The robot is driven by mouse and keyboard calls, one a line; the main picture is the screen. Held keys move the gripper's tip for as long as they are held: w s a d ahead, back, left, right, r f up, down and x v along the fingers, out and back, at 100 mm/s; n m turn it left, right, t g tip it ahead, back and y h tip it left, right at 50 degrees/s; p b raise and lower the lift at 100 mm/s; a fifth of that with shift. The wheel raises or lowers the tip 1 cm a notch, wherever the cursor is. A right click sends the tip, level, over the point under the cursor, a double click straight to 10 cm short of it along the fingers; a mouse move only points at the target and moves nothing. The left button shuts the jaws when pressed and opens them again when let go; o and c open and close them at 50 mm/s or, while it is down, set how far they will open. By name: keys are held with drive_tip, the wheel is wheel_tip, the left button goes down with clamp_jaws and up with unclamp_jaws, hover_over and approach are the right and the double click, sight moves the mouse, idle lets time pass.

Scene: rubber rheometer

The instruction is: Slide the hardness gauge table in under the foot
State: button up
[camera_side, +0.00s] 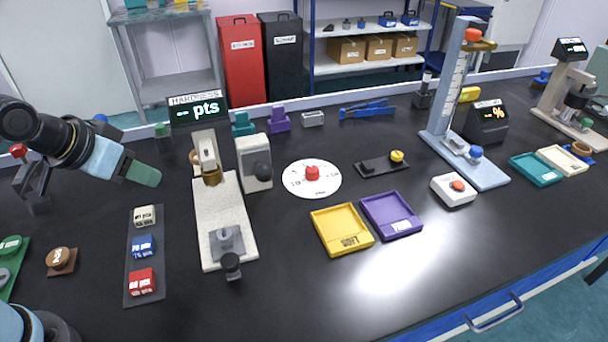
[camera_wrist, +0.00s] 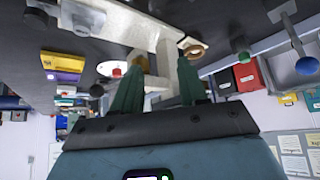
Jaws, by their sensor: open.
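The hardness gauge (camera_side: 206,222) is a cream stand with a long base, standing left of centre on the black bench. Its table (camera_side: 228,240), a small grey block with a dark knob (camera_side: 231,262), sits at the near end of the base, apart from the foot. The brass foot (camera_side: 212,177) hangs from the head near the far end. My gripper (camera_side: 146,174) is in the air to the left of the gauge, with green fingers. In the wrist view my gripper (camera_wrist: 158,72) is open and empty, with the gauge beyond the fingers.
A dark strip with several labelled blocks (camera_side: 143,244) lies left of the gauge. A lit display (camera_side: 199,109) stands behind it. A cream unit with a black dial (camera_side: 254,163) stands close on its right. Yellow (camera_side: 343,230) and purple (camera_side: 391,216) trays lie farther right. The bench front is clear.

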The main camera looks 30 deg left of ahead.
drive_tip(key=o, duration=0.3)
drive_tip(key=shift+d, duration=0.2)
drive_tip(key=n+g, duration=0.6)
drive_tip(key=g, duration=0.1)
approach(229, 257)
drive_tip(key=shift+w+d+f, duration=0.1)
drive_tip(key=shift+f, duration=4.25)
drive_tip(key=shift+c, duration=0.3)
clamp_jaws()
